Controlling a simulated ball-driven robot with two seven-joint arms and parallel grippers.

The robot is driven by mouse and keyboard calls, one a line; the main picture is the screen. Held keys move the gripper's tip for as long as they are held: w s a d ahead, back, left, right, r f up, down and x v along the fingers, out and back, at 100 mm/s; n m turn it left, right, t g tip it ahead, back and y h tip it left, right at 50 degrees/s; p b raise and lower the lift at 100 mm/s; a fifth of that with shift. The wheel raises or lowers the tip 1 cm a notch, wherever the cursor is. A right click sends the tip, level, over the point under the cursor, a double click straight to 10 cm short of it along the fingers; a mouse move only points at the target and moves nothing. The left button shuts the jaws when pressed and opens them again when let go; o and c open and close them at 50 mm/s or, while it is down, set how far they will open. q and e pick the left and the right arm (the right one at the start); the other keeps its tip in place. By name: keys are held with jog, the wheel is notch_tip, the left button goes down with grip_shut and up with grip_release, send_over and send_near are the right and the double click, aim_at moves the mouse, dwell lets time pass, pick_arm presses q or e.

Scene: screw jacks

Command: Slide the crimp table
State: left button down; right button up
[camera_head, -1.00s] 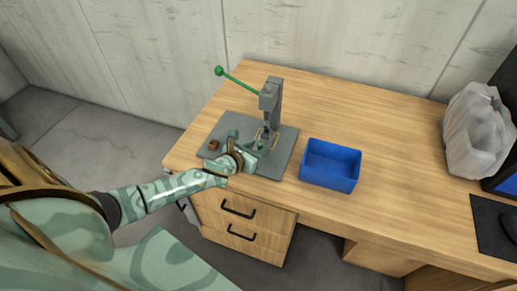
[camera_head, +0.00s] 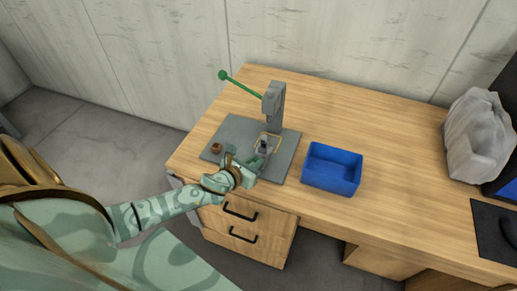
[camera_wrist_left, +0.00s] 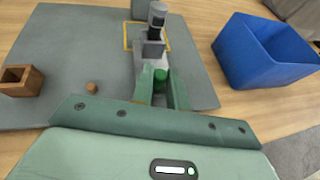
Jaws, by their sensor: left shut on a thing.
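The crimp table is a small grey slide (camera_wrist_left: 153,48) carrying an upright dark cylinder (camera_wrist_left: 157,18), with a green knob (camera_wrist_left: 160,75) on its near side. In the head view, the crimp table (camera_head: 264,149) sits low in front of the grey press column (camera_head: 273,108), by a yellow outline (camera_head: 275,139) on the grey base plate (camera_head: 236,131). My left gripper (camera_head: 260,159) reaches in from the left front. In the left wrist view, its green fingers (camera_wrist_left: 161,88) are shut on the knob, one on each side. My right gripper is not in view.
A green lever (camera_head: 240,85) sticks out left from the press top. A blue bin (camera_head: 332,169) stands right of the plate. The desktop (camera_head: 390,130) behind is clear.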

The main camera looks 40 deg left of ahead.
pick_arm(q)
jog(key=s, duration=0.2)
jog(key=shift+s+d, duration=0.35)
jog(key=shift+f, duration=0.1)
jog(key=c, duration=1.4)
grip_release()
jog(key=shift+o, duration=0.2)
jog(key=shift+s, duration=0.1)
jog(key=p+v, duration=0.2)
jog(key=v, duration=1.4)
jog(key=shift+r, duration=0.2)
